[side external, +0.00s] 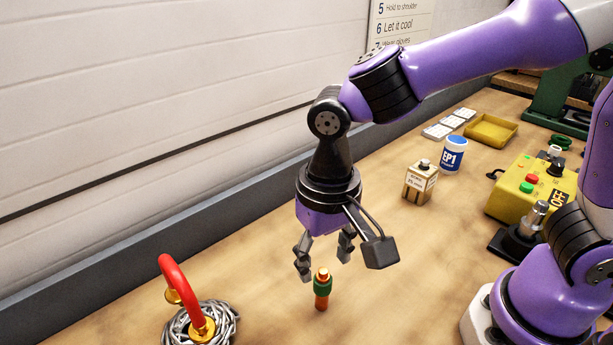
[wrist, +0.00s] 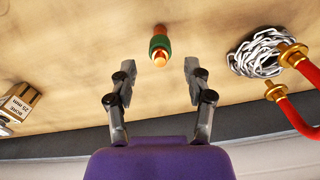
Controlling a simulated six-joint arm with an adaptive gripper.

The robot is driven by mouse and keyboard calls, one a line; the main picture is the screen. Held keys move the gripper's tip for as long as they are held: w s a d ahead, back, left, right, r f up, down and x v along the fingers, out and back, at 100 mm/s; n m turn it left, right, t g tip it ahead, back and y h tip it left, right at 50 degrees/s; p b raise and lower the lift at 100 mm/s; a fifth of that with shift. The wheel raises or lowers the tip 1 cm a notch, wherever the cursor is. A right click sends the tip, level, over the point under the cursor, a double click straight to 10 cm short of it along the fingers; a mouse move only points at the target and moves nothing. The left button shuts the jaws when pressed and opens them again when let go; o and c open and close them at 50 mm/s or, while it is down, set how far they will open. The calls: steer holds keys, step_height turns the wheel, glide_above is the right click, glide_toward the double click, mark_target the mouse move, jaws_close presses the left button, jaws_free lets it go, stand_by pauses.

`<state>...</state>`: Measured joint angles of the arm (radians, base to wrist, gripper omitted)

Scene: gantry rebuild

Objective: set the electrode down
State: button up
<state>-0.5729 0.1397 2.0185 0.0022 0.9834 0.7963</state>
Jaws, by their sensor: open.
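The electrode (side external: 322,286) is a short copper-orange rod with a green band. It stands upright on the wooden bench in the side view. It also shows in the wrist view (wrist: 160,45), beyond and between my fingertips. My gripper (side external: 323,270) is open and empty, its fingers pointing down just above and behind the electrode in the side view. In the wrist view my two fingers (wrist: 160,68) are spread wide, with clear gaps on both sides of the electrode. Nothing of the electrode appears to be held.
A small labelled block (side external: 420,183), a white and blue EP1 tub (side external: 453,155), a yellow tray (side external: 491,131) and a yellow control box (side external: 525,190) stand at the right.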

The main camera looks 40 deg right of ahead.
step_height(320, 180, up, 4)
steer(key=shift+d+f, duration=0.1)
steer(key=shift+f, duration=0.05)
steer(key=s+d+r+n+t, duration=0.1)
steer(key=d+r+t, duration=0.1)
steer(key=d, duration=0.5)
steer(key=s+d+r+n+t, duration=0.1)
steer(key=s+d+r+t, duration=0.1)
steer(key=d, duration=0.5)
steer(key=shift+d+r+n+t, duration=0.2)
steer(key=shift+d+n+t, duration=0.15)
steer(key=shift+t, duration=0.45)
